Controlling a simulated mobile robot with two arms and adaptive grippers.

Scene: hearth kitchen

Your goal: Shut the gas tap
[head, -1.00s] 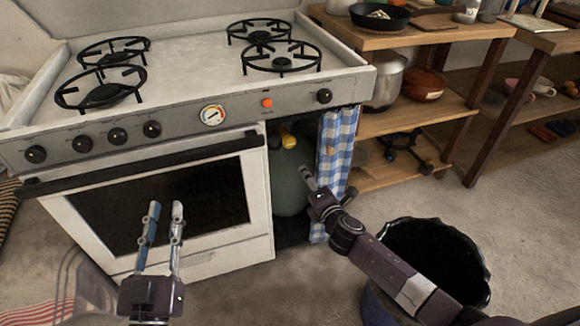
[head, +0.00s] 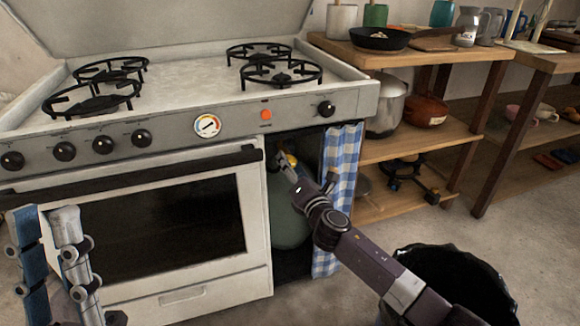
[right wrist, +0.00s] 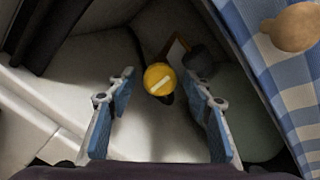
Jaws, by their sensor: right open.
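In the head view only a bit of the yellow tap (head: 291,160) shows, above the grey-green gas bottle (head: 288,222) in the opening beside the oven. My right gripper (head: 283,163) is open and empty, its fingers at the tap in the head view; in the right wrist view (right wrist: 160,88) they stand either side of it, without clear contact. My left gripper (head: 46,212) is open and empty before the oven at lower left.
A blue checked curtain (head: 342,185) hangs close right of my right gripper. The white stove (head: 180,83) stands left and above, with its oven handle (head: 140,168) sticking out. Wooden shelves (head: 440,130) are at right.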

